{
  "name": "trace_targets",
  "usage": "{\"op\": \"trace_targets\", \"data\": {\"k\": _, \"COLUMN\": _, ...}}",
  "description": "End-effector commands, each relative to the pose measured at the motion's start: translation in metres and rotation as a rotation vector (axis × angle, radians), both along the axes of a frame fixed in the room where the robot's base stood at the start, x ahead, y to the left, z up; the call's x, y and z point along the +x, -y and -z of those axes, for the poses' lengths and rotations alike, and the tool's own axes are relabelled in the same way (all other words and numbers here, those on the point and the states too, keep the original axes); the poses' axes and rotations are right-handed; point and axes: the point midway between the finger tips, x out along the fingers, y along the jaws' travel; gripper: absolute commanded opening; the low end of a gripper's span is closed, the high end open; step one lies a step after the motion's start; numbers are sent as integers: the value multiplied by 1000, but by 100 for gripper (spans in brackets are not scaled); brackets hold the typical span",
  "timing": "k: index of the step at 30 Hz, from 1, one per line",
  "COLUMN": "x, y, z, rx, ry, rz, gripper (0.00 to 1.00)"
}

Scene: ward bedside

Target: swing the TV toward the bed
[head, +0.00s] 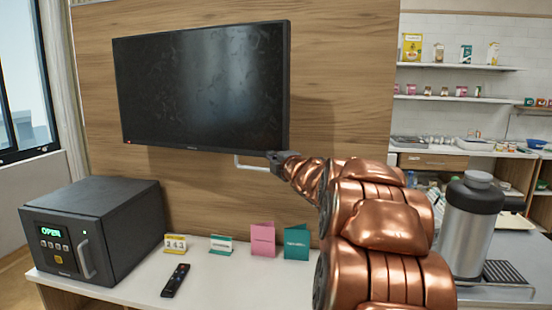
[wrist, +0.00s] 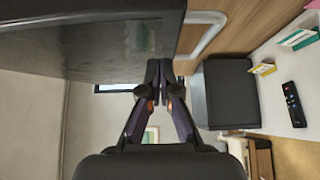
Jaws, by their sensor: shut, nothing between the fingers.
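The TV (head: 200,85) is a flat black screen in front of a wooden wall panel, its face toward the head camera. It also fills the upper left of the wrist view (wrist: 80,50). A pale bar handle (head: 250,167) shows below its lower right edge; the wrist view shows it too (wrist: 207,35), right of the TV. My gripper (head: 274,157) is at the TV's lower right corner, over the right end of the bar. In the wrist view its fingertips (wrist: 159,72) are together, empty, beside the TV's edge. I cannot tell if they touch it. No bed is in view.
A black safe (head: 100,230) stands on the white counter (head: 215,285) at left. A remote (head: 175,280), a date block (head: 175,244) and small cards (head: 263,240) lie or stand on it. A steel flask (head: 470,230) is right of my arm. Shelves are behind.

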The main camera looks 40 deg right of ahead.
Motion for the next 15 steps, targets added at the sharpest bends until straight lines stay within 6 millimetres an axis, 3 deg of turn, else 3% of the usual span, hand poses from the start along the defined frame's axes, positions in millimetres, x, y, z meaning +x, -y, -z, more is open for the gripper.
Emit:
{"op": "trace_targets", "data": {"k": 6, "x": 8, "y": 19, "z": -1, "rx": 0, "ry": -1, "rz": 1, "gripper": 0}}
{"op": "trace_targets", "data": {"k": 15, "x": 12, "y": 28, "z": 0, "rx": 1, "ry": 0, "rz": 1, "gripper": 0}}
